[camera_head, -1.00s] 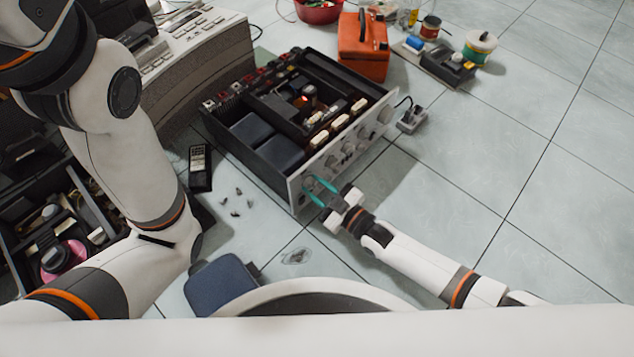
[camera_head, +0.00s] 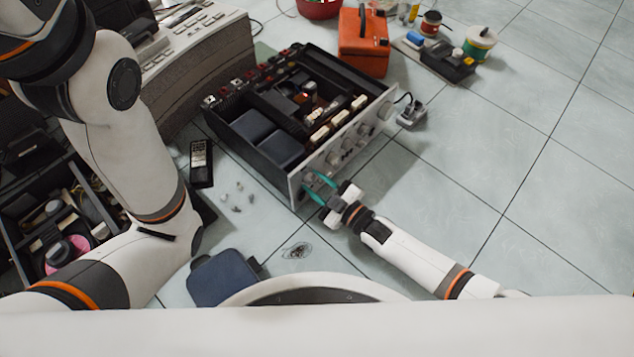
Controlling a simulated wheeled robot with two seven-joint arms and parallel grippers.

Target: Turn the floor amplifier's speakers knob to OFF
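The floor amplifier (camera_head: 255,165) sits with its top uncovered, its silver front panel (camera_head: 345,142) facing lower right. A row of knobs runs along the panel. My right gripper (camera_head: 312,182) is at the panel's near left end, its two teal fingers spread apart on either side of a knob (camera_head: 310,177). The fingers look open, though contact with the knob is too small to make out. The knob's labels and pointer cannot be read. My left arm fills the left side of the view; its gripper does not show.
An orange toolbox (camera_head: 363,45), a power socket (camera_head: 411,113) and solder spools (camera_head: 479,43) stand beyond. A blue pouch (camera_head: 222,279) lies near. The tiled floor at right is clear.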

